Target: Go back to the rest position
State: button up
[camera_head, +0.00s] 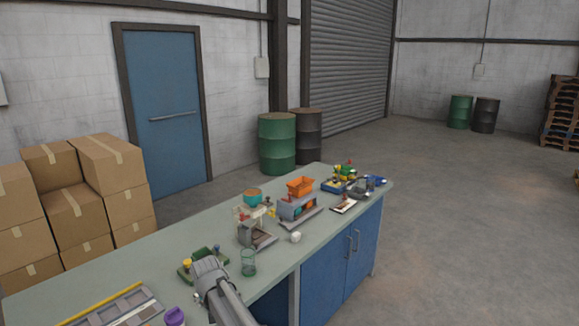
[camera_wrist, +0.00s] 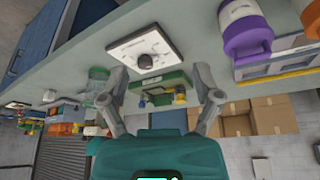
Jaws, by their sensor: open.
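In the wrist view my gripper (camera_wrist: 160,88) shows its two grey fingers spread wide apart with nothing between them. Beyond the fingers is a small green tray (camera_wrist: 160,82) with a yellow knob, on the bench.
A sack filler machine (camera_head: 258,236), an orange-topped device (camera_head: 299,205) and a white block (camera_head: 295,237) stand further along the bench. A purple container (camera_head: 175,317) and a grey tray (camera_head: 118,307) are at the near end. In the wrist view a white plate with a dark knob (camera_wrist: 130,48) lies nearby.

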jog(key=s+d+f+m+g+h+b, duration=0.1)
jog(key=s+d+f+b, duration=0.1)
jog(key=d, duration=1)
jog(key=s+d+f+m+g+h+b, duration=0.1)
jog(key=s+d+f+b, duration=0.15)
jog(key=d, duration=0.85)
jog(key=s+d+f+m+g+b, duration=0.1)
jog(key=s+d+f, duration=0.1)
jog(key=s+d, duration=0.4)
jog(key=s+d+f+m+g+b, duration=0.1)
jog(key=s+d, duration=0.5)
jog(key=d, duration=0.6)
jog(key=shift+d+f+m+b, duration=0.3)
jog(key=shift+f+b, duration=0.25)
jog(key=shift+f, duration=0.15)
jog(key=shift+s, duration=0.1)
